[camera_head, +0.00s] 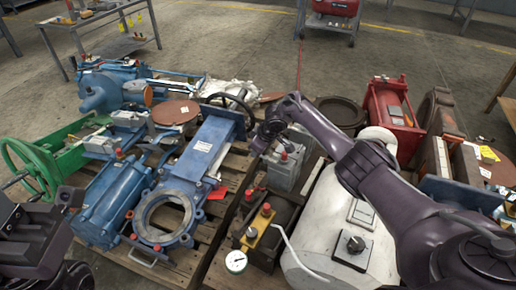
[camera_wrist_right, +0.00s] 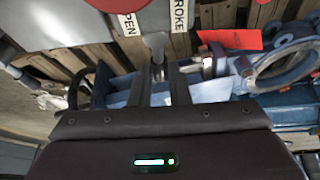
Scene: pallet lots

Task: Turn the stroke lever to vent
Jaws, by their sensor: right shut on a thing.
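In the head view my right gripper (camera_head: 264,143) is beside a grey box with a red knob (camera_head: 284,167); the lever itself is hidden or too small there. A "vent" mark is not readable. My left arm's dark end (camera_head: 38,238) is at the lower left, its fingertips unclear.
A blue valve with a round flange (camera_head: 166,218) lies on the pallet left of the grey box. A dark unit with a yellow block and gauge (camera_head: 236,261) stands in front. A white housing (camera_head: 330,240) is under my right arm. A green handwheel (camera_head: 30,168) is far left.

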